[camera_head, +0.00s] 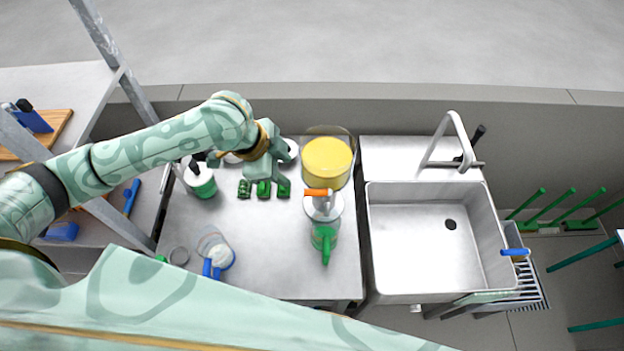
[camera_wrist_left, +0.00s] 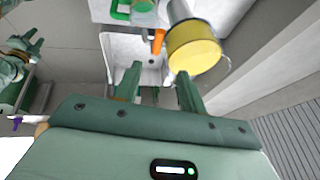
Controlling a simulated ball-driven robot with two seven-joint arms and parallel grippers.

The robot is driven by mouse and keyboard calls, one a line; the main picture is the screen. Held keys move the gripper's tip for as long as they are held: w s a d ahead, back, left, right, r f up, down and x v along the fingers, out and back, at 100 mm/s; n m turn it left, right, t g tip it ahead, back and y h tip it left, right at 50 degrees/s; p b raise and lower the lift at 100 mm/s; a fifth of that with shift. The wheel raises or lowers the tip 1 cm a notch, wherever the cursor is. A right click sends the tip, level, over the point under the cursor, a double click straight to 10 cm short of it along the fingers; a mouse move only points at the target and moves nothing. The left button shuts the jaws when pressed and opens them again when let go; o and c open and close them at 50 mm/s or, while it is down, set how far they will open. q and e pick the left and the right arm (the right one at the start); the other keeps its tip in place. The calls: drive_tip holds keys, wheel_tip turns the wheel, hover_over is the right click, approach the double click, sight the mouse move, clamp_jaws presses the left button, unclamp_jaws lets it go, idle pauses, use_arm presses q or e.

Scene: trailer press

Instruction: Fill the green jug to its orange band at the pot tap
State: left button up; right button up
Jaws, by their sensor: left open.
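The green jug (camera_head: 325,238) stands on the steel counter, its green handle toward me. It sits at the near side of the steel pot, whose yellow top (camera_head: 327,160) shows behind it. The orange tap lever (camera_head: 318,192) is above the jug. I cannot make out the jug's orange band or its fill level. My left gripper (camera_head: 284,160) is open and empty, left of the pot. In the left wrist view, the lever (camera_wrist_left: 158,40) and pot (camera_wrist_left: 195,47) lie beyond its spread fingers (camera_wrist_left: 159,90). A green part at that view's left edge may be my right gripper (camera_wrist_left: 30,45); its jaws are unclear.
Several green blocks (camera_head: 264,189) lie in a row on the counter, below my left gripper. A white-and-green tub (camera_head: 201,182) and a clear jug with a blue handle (camera_head: 217,255) stand at left. An empty sink (camera_head: 425,245) with a faucet (camera_head: 445,140) is at right.

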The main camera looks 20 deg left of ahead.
use_arm(q)
wheel_tip(320, 180, down, 4)
drive_tip(key=d, duration=0.2)
drive_tip(key=b, duration=0.1)
hover_over(311, 191)
drive_tip(key=s+a, duration=0.2)
wheel_tip(311, 191, down, 4)
drive_tip(key=x, duration=0.3)
drive_tip(key=shift+w+f+b, duration=0.3)
drive_tip(key=shift+w, duration=0.05)
drive_tip(key=shift+d+f, duration=0.15)
drive_tip(key=shift+f, duration=0.2)
drive_tip(key=shift+s+d+f, duration=0.1)
drive_tip(key=shift+f, duration=0.15)
drive_tip(key=shift+d+f, duration=0.1)
drive_tip(key=shift+f, duration=0.15)
clamp_jaws()
use_arm(e)
drive_tip(key=shift+s+d+f, duration=0.15)
drive_tip(key=shift+s+f, duration=0.9)
drive_tip(key=shift+s, duration=0.1)
